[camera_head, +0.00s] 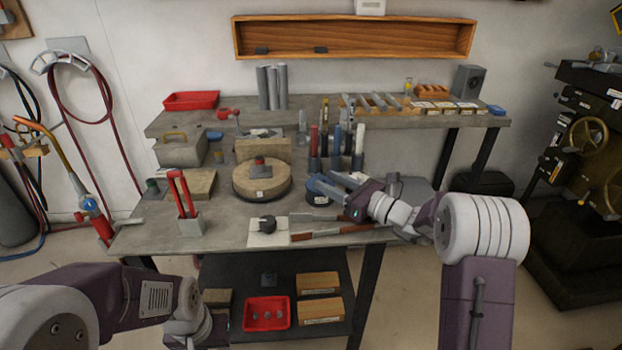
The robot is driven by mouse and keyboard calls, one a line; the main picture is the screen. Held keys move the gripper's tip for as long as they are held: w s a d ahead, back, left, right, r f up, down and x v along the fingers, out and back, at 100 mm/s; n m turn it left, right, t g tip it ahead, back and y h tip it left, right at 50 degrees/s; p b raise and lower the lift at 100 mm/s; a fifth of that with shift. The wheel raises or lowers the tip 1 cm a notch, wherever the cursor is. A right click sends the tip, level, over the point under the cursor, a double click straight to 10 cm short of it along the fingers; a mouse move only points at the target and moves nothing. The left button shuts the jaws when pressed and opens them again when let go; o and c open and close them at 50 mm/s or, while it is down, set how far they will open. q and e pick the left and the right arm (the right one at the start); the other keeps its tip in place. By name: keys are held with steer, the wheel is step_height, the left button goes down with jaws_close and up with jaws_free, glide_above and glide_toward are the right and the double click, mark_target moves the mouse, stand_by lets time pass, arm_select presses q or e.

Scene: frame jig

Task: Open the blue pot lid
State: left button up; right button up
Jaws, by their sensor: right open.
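The blue pot lid (316,183) sits on a small dark pot (319,199) with a pale label, near the middle of the workbench, right of a round wooden block. My right gripper (326,185) comes in from the right with its fingers apart, at the lid's right side. The fingers overlap the lid in the picture, and I cannot tell whether they touch it. My left arm shows at the lower left, with its end (195,325) low in front of the bench. Its fingers are not visible.
A round wooden block (262,180) stands left of the pot. Several upright coloured cylinders (336,147) stand close behind it. Long bars (330,231) and a white square plate (267,233) lie in front. A grey holder with red handles (187,215) stands at the left.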

mark_target(312, 182)
steer(key=x, duration=0.6)
steer(key=shift+w+a+f, duration=0.1)
steer(key=shift+w, duration=0.05)
jaws_close()
stand_by(1.1)
